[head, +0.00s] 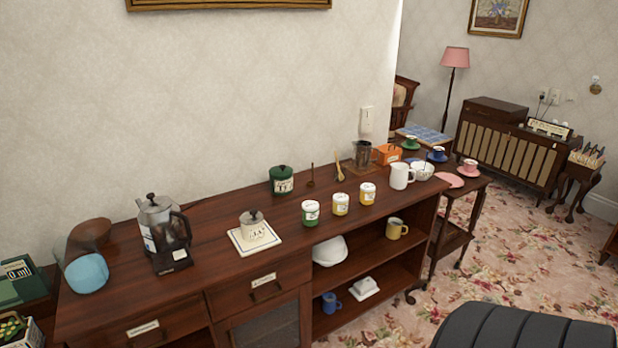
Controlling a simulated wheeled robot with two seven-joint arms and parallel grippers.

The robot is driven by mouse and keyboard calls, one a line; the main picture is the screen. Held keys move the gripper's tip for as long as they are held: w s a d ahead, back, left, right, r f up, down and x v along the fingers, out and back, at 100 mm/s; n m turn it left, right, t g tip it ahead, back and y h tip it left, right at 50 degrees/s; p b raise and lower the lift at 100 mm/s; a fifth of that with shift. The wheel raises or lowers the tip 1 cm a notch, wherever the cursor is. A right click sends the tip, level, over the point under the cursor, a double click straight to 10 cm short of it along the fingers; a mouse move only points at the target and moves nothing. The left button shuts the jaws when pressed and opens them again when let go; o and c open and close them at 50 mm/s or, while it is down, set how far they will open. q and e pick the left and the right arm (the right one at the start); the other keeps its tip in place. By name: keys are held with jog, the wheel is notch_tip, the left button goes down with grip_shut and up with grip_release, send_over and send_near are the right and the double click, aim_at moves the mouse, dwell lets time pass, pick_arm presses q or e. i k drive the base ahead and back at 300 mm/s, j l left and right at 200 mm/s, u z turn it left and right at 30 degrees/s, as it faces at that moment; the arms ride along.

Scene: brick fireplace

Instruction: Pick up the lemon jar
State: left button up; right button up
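Three small white-lidded jars stand in a row near the front edge of the wooden sideboard (215,262). One has a green band (311,213); the two to its right, a middle jar (340,204) and a right jar (367,193), have yellow bands. The lemon jar appears to be one of these yellow-banded jars, but the labels are too small to read, so I cannot tell which. All three stand upright and apart from each other. Neither of my grippers is in view.
A white mug (401,176) stands right of the jars and a dark green canister (282,180) behind them. A white lidded pot (252,224) and a coffee maker (165,234) stand to the left. Open shelves lie below. Patterned carpet (385,318) shows in front.

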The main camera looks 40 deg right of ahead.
aim_at(341, 201)
jog(key=z, duration=1.65)
jog(key=i+j, duration=0.7)
jog(key=j, duration=0.1)
